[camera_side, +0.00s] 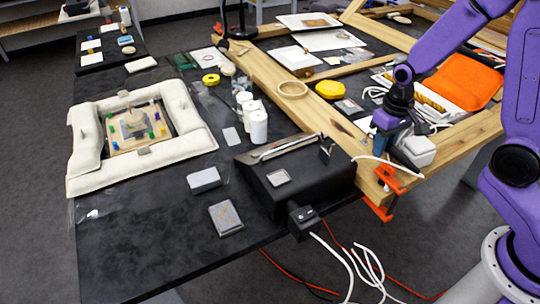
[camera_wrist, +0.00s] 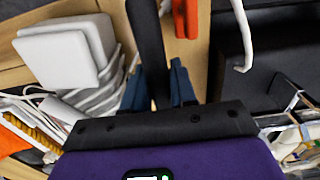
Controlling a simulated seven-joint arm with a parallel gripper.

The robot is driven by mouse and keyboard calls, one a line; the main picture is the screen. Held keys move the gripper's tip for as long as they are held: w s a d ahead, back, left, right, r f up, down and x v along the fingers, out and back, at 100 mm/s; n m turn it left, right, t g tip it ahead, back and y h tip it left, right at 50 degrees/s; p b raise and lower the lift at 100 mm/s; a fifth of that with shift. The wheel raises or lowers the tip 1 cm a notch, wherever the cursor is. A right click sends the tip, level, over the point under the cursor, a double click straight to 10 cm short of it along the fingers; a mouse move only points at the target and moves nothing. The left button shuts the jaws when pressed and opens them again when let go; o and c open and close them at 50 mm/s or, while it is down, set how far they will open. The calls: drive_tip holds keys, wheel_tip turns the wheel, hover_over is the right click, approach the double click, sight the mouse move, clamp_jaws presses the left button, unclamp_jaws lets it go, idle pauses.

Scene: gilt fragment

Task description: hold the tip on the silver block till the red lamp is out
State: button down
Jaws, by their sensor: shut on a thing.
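My gripper (camera_side: 384,124) is at the right over the wooden frame, its blue fingers pointing down. In the wrist view, the fingers (camera_wrist: 158,88) are shut on a black handle (camera_wrist: 148,45); its tip is out of view. A small silver-grey square (camera_side: 279,177), which may be the silver block, lies on the black station (camera_side: 325,168), left of and apart from my gripper. Part of a black body, probably the station, shows in the wrist view (camera_wrist: 265,60). I can make out no lit red lamp in either view.
A white block (camera_side: 416,151) stands close beside my gripper. A white cable (camera_side: 385,162) curves below it. An orange clamp (camera_side: 385,197) grips the wooden frame (camera_side: 345,130). Two grey blocks (camera_side: 204,180) (camera_side: 226,218), white jars (camera_side: 258,127) and a padded white frame (camera_side: 85,145) occupy the black table.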

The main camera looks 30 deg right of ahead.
drive_tip(key=r, duration=0.7)
drive_tip(key=shift+w+a+r, duration=0.15)
drive_tip(key=shift+w+a, duration=0.2)
drive_tip(key=w+a+r+n, duration=0.1)
drive_tip(key=w+a, duration=0.6)
drive_tip(key=n, duration=0.5)
hover_over(204, 180)
drive_tip(key=s+d, duration=0.4)
drive_tip(key=f, duration=0.1)
drive_tip(key=shift+a+f, duration=0.2)
drive_tip(key=shift+f, duration=1.15)
drive_tip(key=shift+a+f, duration=0.15)
drive_tip(key=shift+f, duration=1.15)
drive_tip(key=shift+s, duration=0.1)
drive_tip(key=shift+f, duration=2.75)
